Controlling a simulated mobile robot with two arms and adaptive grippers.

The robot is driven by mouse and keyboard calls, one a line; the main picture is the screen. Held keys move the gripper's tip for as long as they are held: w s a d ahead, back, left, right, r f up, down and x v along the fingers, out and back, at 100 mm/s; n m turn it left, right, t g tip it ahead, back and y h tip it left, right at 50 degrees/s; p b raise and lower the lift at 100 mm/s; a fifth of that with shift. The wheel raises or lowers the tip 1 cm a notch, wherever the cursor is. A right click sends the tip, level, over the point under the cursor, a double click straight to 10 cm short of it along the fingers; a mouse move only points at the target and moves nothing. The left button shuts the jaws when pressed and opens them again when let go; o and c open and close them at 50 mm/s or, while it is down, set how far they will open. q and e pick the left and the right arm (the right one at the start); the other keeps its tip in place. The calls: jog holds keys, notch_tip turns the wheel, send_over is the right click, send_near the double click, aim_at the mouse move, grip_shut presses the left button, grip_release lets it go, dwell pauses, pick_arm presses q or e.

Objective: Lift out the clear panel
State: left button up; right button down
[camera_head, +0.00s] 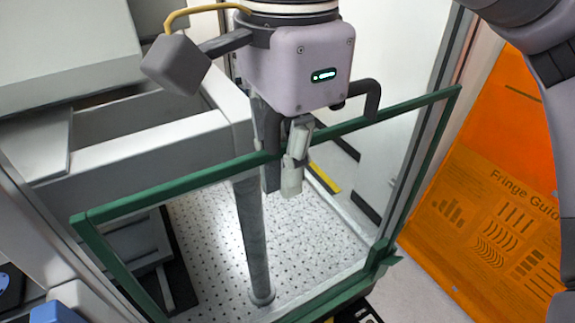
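The clear panel (330,205) stands upright and slightly slanted in the view, with a green edge (170,190) along its top. Its lower right corner is near a green strip by the perforated plate. My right gripper (284,180) comes down from the top centre onto the panel's top edge. Its pale finger shows in front of the green edge, and its dark finger appears behind it. The fingers straddle the edge closely, but I cannot tell whether they press on it. My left gripper is not in view.
Behind the panel are a perforated metal plate (207,237), a grey post (252,235) and a grey housing (130,160). An orange sheet marked "Fringe Guide" (500,190) is at the right. A blue object (57,312) shows at the lower left.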

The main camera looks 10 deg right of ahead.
jog(key=shift+r+p, duration=3.1)
jog(key=shift+r, duration=2.45)
jog(key=s+d+r+b, duration=0.1)
jog(key=s+d, duration=0.3)
jog(key=s, duration=0.7)
jog(key=shift+s+r, duration=0.2)
jog(key=shift+r, duration=0.25)
